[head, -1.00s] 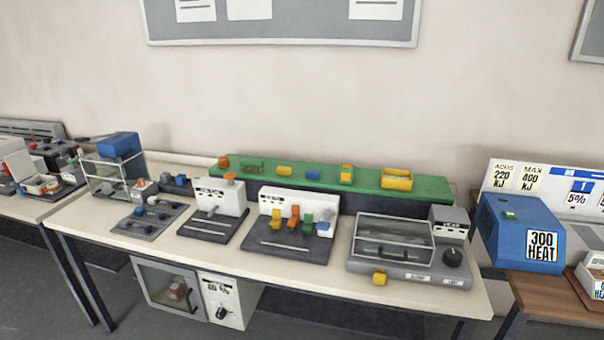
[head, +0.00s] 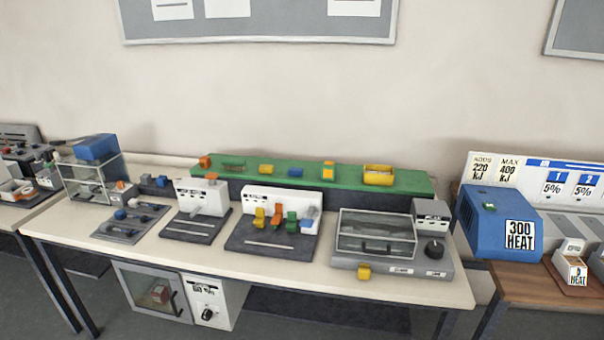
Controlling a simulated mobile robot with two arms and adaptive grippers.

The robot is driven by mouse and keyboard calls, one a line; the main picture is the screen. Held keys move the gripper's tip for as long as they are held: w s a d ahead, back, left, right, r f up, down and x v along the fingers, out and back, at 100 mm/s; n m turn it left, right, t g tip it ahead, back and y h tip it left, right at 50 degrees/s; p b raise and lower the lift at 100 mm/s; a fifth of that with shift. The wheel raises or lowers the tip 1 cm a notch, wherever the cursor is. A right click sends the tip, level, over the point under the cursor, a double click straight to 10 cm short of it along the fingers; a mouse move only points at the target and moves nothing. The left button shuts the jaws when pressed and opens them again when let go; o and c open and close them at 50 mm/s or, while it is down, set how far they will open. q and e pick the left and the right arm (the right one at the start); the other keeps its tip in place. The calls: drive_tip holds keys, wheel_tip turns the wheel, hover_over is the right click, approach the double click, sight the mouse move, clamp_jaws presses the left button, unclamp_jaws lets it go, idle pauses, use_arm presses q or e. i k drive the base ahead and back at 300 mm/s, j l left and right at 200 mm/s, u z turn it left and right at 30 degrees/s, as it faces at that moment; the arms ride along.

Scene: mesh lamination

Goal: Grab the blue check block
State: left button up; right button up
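A small blue block (head: 295,171) lies on the green raised shelf (head: 215,173) at the back of the long table, between a yellow block and an orange-and-yellow block. A second small blue block (head: 308,224) sits at the right end of a row of coloured pieces on the white-backed fixture in the middle of the table. I see no label that tells which of them is the check block. Neither of my grippers is in view.
The long table (head: 130,263) also holds a clear-lidded grey machine (head: 375,235), a wire-framed box and a dark plate with knobs. A blue heat box (head: 485,222) stands on a brown table at right. A strip along the front edge is clear.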

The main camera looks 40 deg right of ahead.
sight(296, 171)
drive_tip(key=z, duration=0.4)
drive_tip(key=i+j+z, duration=0.1)
drive_tip(key=z, duration=0.3)
drive_tip(key=j+z, duration=0.2)
drive_tip(key=z, duration=0.25)
drive_tip(key=j+z, duration=0.15)
drive_tip(key=z, duration=0.25)
drive_tip(key=i, duration=0.05)
